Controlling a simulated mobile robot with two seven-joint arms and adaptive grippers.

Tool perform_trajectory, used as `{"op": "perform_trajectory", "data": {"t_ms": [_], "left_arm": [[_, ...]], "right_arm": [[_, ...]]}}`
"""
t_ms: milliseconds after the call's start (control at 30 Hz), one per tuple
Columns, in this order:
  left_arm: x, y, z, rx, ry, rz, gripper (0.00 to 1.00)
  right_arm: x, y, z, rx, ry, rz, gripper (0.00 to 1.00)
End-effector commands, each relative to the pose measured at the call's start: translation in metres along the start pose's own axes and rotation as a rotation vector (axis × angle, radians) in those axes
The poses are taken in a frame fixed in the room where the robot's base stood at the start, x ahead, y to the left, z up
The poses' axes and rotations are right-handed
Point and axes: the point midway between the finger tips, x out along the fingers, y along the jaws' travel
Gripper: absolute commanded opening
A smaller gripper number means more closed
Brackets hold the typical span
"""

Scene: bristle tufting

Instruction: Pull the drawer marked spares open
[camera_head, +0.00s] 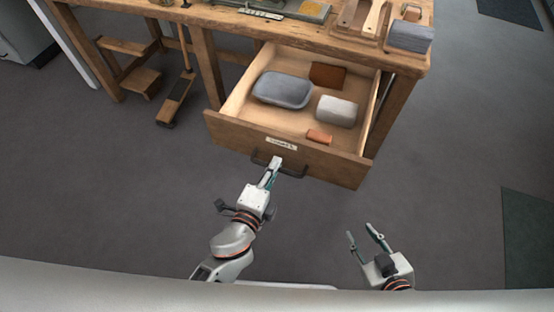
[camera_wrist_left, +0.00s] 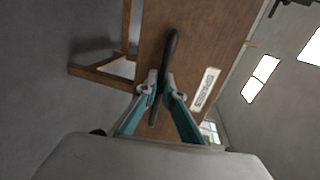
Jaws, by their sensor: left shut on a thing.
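The wooden drawer marked spares (camera_head: 230,128) stands pulled well out from the workbench in the head view. Its white label (camera_head: 281,143) sits above a dark bar handle (camera_head: 297,171); the label also shows in the left wrist view (camera_wrist_left: 204,90). My left gripper (camera_head: 272,169) is shut on the handle (camera_wrist_left: 171,52), with its fingers either side of the bar in the left wrist view (camera_wrist_left: 161,92). My right gripper (camera_head: 367,234) is open and empty above the floor, in front of the drawer and to the right.
In the drawer lie a grey-blue dish (camera_head: 283,90), a pale block (camera_head: 337,111), a brown block (camera_head: 327,75) and a small orange block (camera_head: 319,136). The workbench top (camera_head: 225,22) holds tools and trays. A long brush (camera_head: 176,98) leans at left. Floor in front is clear.

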Motion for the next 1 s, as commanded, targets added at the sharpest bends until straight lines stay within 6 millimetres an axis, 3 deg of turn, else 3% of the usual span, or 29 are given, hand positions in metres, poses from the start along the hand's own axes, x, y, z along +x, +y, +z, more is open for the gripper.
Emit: {"op": "perform_trajectory", "data": {"t_ms": [567,600,633,1000], "left_arm": [[-0.0061,0.0011,-0.0001,0.0,0.0,0.0,0.0],[-0.0061,0.0011,-0.0001,0.0,0.0,0.0,0.15],[-0.0061,0.0011,-0.0001,0.0,0.0,0.0,0.23],[-0.0074,0.0013,-0.0001,0.0,0.0,0.0,0.25]], "right_arm": [[-0.0007,0.0005,-0.0033,-0.001,0.006,0.0,0.32],[-0.0009,0.0003,-0.0029,-0.001,0.005,0.0,0.32],[-0.001,0.0001,-0.0026,-0.001,0.005,0.0,0.32],[-0.0021,-0.0038,0.0025,0.008,-0.005,-0.004,0.32]]}}
